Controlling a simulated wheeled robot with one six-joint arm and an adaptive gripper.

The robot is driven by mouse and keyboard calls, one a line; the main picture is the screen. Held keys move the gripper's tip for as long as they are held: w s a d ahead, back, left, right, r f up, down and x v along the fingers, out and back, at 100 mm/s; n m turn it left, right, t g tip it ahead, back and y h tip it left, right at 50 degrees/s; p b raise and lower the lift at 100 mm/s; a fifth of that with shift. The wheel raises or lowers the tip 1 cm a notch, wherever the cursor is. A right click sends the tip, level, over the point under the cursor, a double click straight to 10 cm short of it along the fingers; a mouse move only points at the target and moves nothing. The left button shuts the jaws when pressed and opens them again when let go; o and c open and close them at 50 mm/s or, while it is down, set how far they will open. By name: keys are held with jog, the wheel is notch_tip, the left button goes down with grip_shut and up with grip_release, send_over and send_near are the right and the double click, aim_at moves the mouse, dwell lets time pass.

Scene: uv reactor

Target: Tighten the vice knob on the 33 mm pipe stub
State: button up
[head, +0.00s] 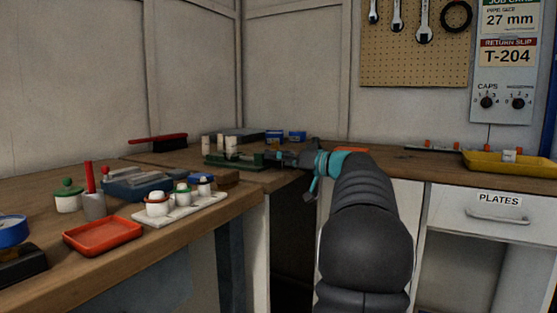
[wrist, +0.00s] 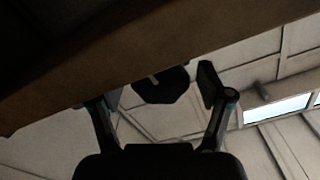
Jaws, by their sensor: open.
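The green vice (head: 250,162) stands on the far bench in the head view. Pale pipe stubs (head: 231,142) stand at it or just behind it; I cannot tell which is 33 mm or whether one is clamped. My gripper (head: 284,158) is at the vice's right end. In the wrist view, a dark, many-sided knob (wrist: 162,86) with a pale mark lies between the spread fingers of my gripper (wrist: 150,92). Gaps show beside the knob, and I see no clear contact. The knob is too small to make out in the head view.
A brown bench surface (wrist: 130,45) fills the upper left of the wrist view. The left bench holds a red tray (head: 103,236) and a white rack (head: 180,209) of capped jars. A yellow tray (head: 480,164) is at right. The job card (head: 510,18) reads 27 mm.

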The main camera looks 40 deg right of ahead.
jog(key=v, duration=1.2)
jog(key=shift+f, duration=0.1)
